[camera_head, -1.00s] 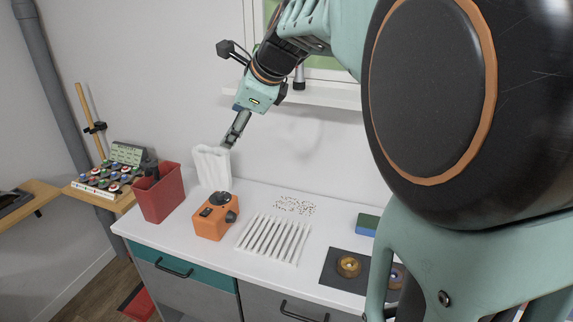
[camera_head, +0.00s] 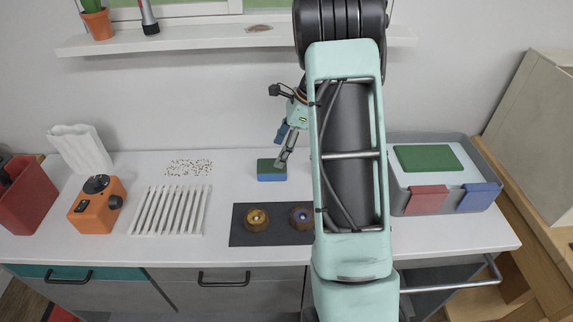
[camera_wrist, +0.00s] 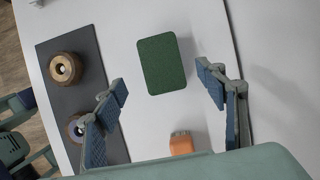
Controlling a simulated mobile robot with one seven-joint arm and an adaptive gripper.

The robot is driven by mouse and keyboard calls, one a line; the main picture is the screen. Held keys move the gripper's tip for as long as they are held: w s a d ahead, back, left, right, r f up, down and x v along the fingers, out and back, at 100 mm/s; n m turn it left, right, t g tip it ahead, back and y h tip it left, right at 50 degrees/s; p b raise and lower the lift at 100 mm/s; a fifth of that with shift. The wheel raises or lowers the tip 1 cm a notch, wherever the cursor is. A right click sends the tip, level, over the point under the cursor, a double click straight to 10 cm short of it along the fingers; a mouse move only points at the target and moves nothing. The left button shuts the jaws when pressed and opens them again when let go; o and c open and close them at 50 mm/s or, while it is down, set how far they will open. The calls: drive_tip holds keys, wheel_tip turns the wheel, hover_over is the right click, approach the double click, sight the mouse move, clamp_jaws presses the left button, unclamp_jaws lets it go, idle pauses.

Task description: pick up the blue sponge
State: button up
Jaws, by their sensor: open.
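The blue sponge (camera_head: 272,177) lies flat on the white worktop, with a blue body and a dark green top. In the wrist view its green top (camera_wrist: 162,63) shows, lying between and just beyond the fingertips. My gripper (camera_head: 281,160) is over the sponge in the head view, pointing down. In the wrist view my gripper (camera_wrist: 162,82) is open and empty, with one finger on each side of the sponge. The exact height gap above the sponge cannot be told. My arm hides part of the worktop right of the sponge.
A dark mat (camera_head: 242,237) with two round wooden pieces lies in front of the sponge. A small orange object (camera_wrist: 181,143) shows in the wrist view. White ribbed rack (camera_head: 170,211) and orange device (camera_head: 97,205) stand left. A grey tray (camera_head: 398,201) stands right. A shelf (camera_head: 200,39) runs behind.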

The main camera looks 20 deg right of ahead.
sight(272, 165)
drive_tip(key=shift+f, duration=0.4)
drive_tip(key=x, duration=0.7)
drive_tip(key=shift+w+r+p, duration=0.1)
drive_tip(key=shift+p, duration=0.3)
drive_tip(key=shift+c, duration=0.2)
drive_tip(key=c, duration=0.8)
